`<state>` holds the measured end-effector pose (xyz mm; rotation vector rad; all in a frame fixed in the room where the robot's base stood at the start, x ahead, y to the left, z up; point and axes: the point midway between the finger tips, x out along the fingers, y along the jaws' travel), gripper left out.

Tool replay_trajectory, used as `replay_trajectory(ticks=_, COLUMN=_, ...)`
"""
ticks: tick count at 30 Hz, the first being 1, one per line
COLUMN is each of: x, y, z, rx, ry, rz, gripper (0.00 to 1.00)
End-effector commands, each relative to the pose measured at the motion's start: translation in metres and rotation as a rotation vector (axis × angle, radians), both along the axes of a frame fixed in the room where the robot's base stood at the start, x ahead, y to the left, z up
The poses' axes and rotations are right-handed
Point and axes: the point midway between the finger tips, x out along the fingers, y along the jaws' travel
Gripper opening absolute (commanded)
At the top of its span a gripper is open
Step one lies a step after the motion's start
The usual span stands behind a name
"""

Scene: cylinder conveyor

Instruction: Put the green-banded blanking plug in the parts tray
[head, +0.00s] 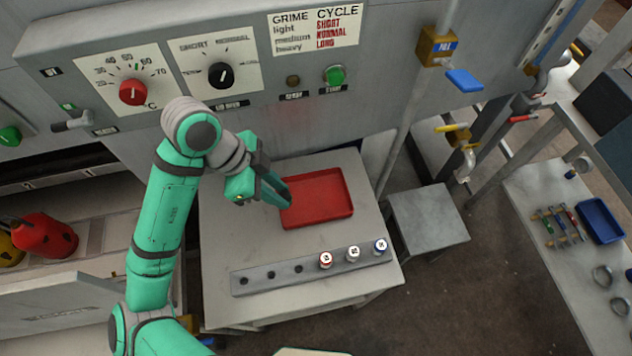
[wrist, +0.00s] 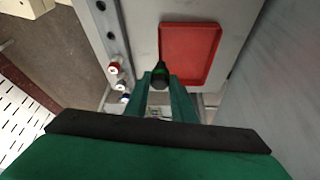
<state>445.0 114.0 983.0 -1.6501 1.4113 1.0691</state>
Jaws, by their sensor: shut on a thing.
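My gripper (head: 284,197) is at the left edge of the red parts tray (head: 318,222) in the head view, above the table. In the wrist view my gripper (wrist: 160,82) is shut on a dark plug with a green band, the green-banded blanking plug (wrist: 160,72). The plug shows between the fingertips, just beside or over the edge of the tray (wrist: 189,24). In the head view the plug is hidden by the fingers. The tray looks empty.
A grey rack (head: 290,283) along the table's front holds a red-banded plug (head: 326,260), a middle plug (head: 353,253) and a blue-banded plug (head: 380,246); its left holes are empty. The control panel (head: 190,75) rises behind. A grey stool (head: 428,214) stands to the right.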

Motion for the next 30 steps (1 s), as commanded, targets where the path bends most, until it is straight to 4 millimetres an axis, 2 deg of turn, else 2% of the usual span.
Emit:
replay_trajectory(ticks=5, x=0.012, y=-0.016, z=-0.008, rx=-0.003, ry=0.002, rz=-0.007, gripper=0.00)
replay_trajectory(ticks=16, x=0.064, y=-0.078, z=-0.044, rx=-0.003, ry=0.003, rz=-0.015, gripper=0.00)
replay_trajectory(ticks=24, x=0.084, y=-0.095, z=-0.083, rx=0.000, ry=0.002, rz=-0.005, gripper=0.00)
replay_trajectory(ticks=30, x=0.090, y=-0.100, z=-0.092, rx=0.000, ry=0.001, rz=-0.003, gripper=0.00)
